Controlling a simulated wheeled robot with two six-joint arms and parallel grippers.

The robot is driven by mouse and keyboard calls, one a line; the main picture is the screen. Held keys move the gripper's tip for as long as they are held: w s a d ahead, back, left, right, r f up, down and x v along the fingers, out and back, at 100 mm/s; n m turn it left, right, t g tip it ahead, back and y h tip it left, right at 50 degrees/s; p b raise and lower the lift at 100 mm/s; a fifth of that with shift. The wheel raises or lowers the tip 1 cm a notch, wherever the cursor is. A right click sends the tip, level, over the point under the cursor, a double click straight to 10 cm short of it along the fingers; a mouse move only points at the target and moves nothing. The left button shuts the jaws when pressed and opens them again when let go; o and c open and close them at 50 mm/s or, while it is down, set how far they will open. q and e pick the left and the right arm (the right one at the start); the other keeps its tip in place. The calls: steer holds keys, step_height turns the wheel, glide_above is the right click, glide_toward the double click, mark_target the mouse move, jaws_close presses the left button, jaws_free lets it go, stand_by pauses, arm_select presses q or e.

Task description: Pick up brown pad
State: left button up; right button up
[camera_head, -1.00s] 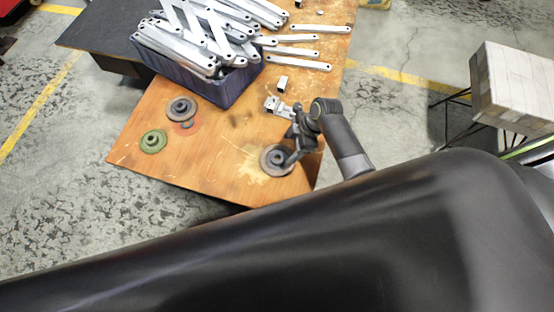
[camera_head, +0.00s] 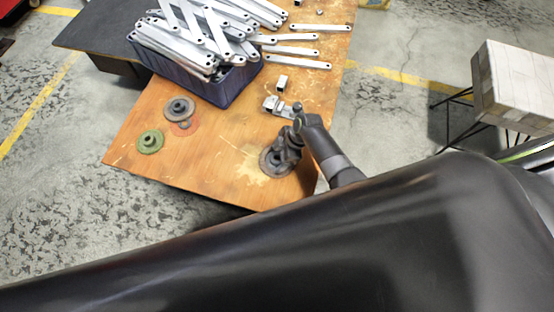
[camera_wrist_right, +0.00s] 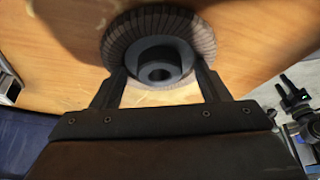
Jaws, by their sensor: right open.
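The brown pad (camera_head: 266,165) is a round grey-brown disc lying near the right front edge of the wooden table, partly hidden by my right gripper (camera_head: 279,160). In the right wrist view the pad (camera_wrist_right: 124,37) has a ribbed brown rim and a dark raised hub with a hole. My right gripper (camera_wrist_right: 160,70) is open there, with one finger on each side of the hub. I cannot tell whether the fingers touch it. My left gripper is not in view.
A grey disc (camera_head: 178,107), a flat orange-red disc (camera_head: 186,129) and a green disc (camera_head: 149,142) lie at the left. A blue crate (camera_head: 228,92) of metal strips stands behind. Small metal brackets (camera_head: 276,106) lie just behind my gripper.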

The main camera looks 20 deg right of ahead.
mark_target(279, 157)
steer(key=c, duration=1.1)
steer(key=shift+r, duration=0.1)
steer(key=shift+r, duration=0.3)
step_height(279, 157, up, 9)
steer(key=p, duration=0.2)
steer(key=shift+r+p, duration=0.15)
steer(key=shift+p, duration=0.2)
